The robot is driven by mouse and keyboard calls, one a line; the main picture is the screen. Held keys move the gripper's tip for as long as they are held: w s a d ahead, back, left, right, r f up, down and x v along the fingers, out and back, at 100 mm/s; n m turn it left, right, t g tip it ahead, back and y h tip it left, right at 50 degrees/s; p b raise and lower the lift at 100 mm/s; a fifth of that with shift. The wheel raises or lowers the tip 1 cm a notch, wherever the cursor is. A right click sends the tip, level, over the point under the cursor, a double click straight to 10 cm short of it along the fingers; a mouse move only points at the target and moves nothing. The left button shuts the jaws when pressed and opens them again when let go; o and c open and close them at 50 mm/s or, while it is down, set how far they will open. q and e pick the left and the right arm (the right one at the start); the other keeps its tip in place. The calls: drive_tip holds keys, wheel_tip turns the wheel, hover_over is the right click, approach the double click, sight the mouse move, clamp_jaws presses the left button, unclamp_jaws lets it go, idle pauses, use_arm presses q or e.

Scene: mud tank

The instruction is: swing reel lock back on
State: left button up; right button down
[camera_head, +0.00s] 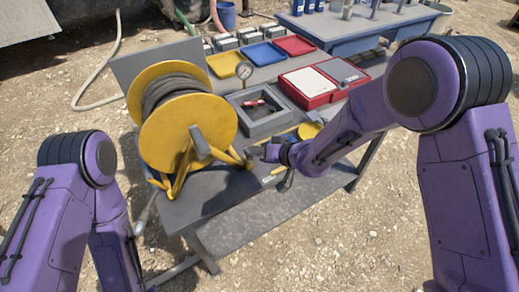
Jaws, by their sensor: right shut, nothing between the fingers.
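A yellow hose reel (190,127) wound with dark hose stands on a yellow frame at the left end of the table. A grey crank handle (200,143) sticks out from its near disc. A small dark and yellow piece (247,160), perhaps the reel lock, sits low at the right of the reel's frame; its position is too small to tell. My right gripper (265,152) is shut and empty just right of that piece; I cannot tell whether they touch.
The grey table (215,205) has bare room at its front edge. Right of the reel are a pressure gauge (244,70), a grey open box (258,108) and a red case (313,86). Yellow, blue and red trays (264,53) lie behind. A pale hose runs along the ground at left.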

drive_tip(key=w+d+r+p+v, duration=0.1)
drive_tip(key=w+p+v, duration=0.1)
drive_tip(key=v, duration=1.1)
drive_tip(key=shift+w+r, duration=0.2)
